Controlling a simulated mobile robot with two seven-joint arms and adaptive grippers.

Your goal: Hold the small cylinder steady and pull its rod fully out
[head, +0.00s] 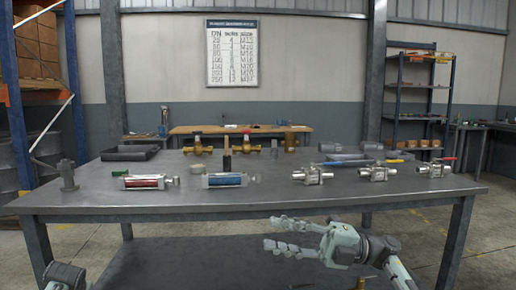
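Two pneumatic-looking cylinders lie on the grey workbench (290,205). One has a red body (145,183) and lies at the left. The other has a blue body (224,180) and lies near the middle. Each has silver end blocks and a short end piece at its right; how far either rod is out is too small to tell. They look similar in size. My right gripper (275,232) is in front of the bench's front edge, fingers apart and empty, pointing left, away from both cylinders.
Several silver valves (312,176) with coloured levers lie on the right of the bench. Brass fittings (246,149) stand at the back. A black tray (130,153) is at back left, a grey post fitting (68,176) at left. The front strip is clear.

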